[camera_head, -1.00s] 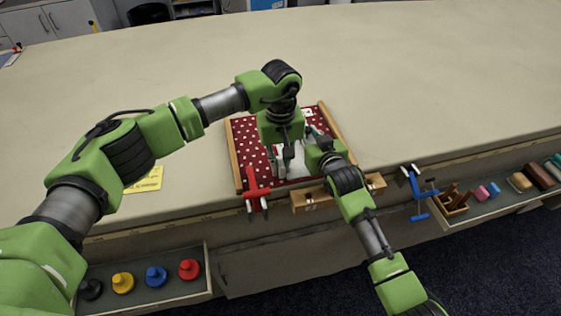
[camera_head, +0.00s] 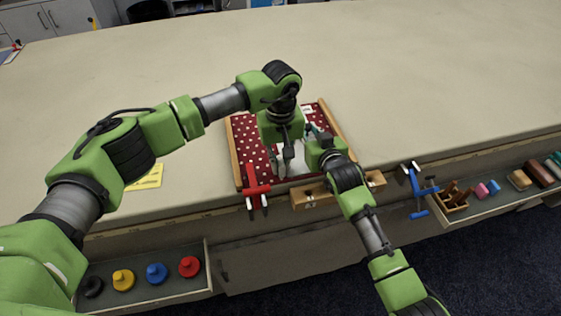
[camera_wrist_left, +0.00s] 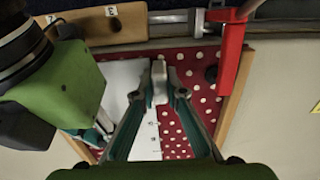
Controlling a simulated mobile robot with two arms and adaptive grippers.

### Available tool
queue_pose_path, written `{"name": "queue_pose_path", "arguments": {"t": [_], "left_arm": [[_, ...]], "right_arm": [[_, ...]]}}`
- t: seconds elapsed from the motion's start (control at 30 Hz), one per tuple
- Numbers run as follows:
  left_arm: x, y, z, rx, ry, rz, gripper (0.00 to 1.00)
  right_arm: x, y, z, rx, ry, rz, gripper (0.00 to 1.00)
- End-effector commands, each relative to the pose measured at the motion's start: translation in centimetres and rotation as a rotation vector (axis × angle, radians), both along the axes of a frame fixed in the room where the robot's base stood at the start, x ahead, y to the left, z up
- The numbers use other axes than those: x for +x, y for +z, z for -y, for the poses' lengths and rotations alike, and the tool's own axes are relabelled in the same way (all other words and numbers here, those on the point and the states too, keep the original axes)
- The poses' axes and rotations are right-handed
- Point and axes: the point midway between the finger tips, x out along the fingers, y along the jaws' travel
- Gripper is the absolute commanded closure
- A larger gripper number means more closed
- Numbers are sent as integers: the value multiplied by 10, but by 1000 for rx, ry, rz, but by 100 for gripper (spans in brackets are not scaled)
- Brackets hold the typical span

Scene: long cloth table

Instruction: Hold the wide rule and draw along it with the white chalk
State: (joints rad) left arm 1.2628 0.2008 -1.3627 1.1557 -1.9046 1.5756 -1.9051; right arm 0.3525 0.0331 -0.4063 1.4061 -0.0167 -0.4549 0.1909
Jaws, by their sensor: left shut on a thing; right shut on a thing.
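Dark red polka-dot cloth (camera_head: 250,160) lies between wooden side bars on the table's front edge; it also shows in the left wrist view (camera_wrist_left: 205,75). The wide rule, a flat whitish piece (camera_wrist_left: 128,78) with marks along one edge, lies on the cloth. My left gripper (camera_head: 281,172) is shut on a small pale grip on the rule (camera_wrist_left: 159,82). My right gripper (camera_head: 308,143) is just beside it, low over the rule's far part; it is shut on the white chalk, which is mostly hidden by the fingers.
A red clamp (camera_head: 257,188) and a numbered wooden bar (camera_head: 312,196) sit at the front edge. A blue clamp (camera_head: 417,190) hangs to the right. Open drawers hold coloured knobs (camera_head: 156,273) and blocks (camera_head: 520,180). A yellow note (camera_head: 150,178) lies left. The table behind is clear.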

Motion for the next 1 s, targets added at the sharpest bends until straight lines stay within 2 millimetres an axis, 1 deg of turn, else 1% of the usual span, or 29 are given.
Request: {"name": "queue_pose_path", "arguments": {"t": [0.27,0.6,0.87,1.0], "left_arm": [[1,-2,0,0,1,0,100],[16,-1,-5,1,1,0,100],[21,-1,-7,0,0,0,100],[27,-1,-9,0,2,1,100]], "right_arm": [[-1,-2,0,-1,0,-4,100],[0,-2,0,-1,0,-3,100],[0,-2,0,-1,0,-3,100],[0,-2,0,-1,0,-3,100]]}}
